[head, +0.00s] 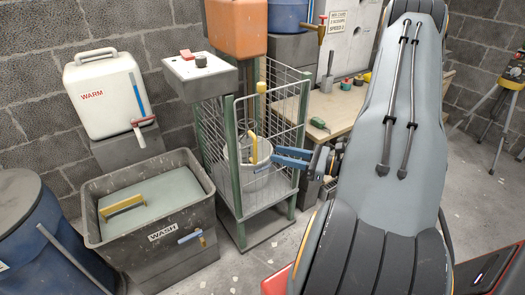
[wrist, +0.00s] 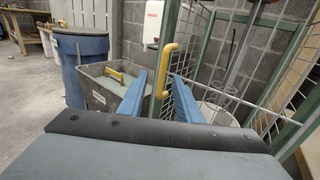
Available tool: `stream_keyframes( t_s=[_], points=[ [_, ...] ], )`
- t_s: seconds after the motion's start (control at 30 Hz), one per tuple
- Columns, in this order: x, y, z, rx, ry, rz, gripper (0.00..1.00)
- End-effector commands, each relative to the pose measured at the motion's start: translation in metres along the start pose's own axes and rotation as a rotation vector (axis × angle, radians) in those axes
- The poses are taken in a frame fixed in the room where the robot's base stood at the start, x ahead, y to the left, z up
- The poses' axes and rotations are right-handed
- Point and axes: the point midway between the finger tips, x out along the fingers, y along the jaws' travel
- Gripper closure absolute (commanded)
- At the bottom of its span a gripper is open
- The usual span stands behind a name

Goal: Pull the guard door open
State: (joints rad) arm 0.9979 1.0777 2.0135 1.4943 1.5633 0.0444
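The guard door (head: 283,112) is a wire-mesh panel on the front of a green-posted cage; it also shows in the wrist view (wrist: 199,88). I cannot tell for sure whether it is fully shut. A yellow handle (head: 254,146) stands upright at its left edge, beside a green post. My gripper (head: 276,157) has two blue fingers and points left toward the handle. In the wrist view, the yellow handle (wrist: 165,68) shows between the spread fingertips of my gripper (wrist: 160,77). I see no finger closed on it; whether one touches it is unclear.
A white bucket (head: 246,183) stands inside the cage. A grey WASH tub (head: 165,248) is left of the cage, with a blue barrel (head: 30,235) beyond it. A grey control box (head: 199,75) sits above. A workbench (head: 340,108) stands behind right. Some bare floor lies before the cage.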

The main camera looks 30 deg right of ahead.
Motion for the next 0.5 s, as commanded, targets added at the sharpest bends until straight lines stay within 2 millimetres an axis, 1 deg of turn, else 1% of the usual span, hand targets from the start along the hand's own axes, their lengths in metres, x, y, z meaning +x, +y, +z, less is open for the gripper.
stream_keyframes(
  t_s=[0.07, 0.17, 0.4, 0.5],
  points=[
    [-0.002, -0.005, -0.002, 0.006, -0.011, -0.023, 0.69],
    [0.007, -0.006, -0.002, 0.007, -0.014, -0.027, 0.69],
    [0.045, -0.006, -0.001, 0.007, -0.012, -0.024, 0.69],
    [0.058, -0.007, -0.001, 0.006, -0.012, -0.024, 0.69]
  ],
)
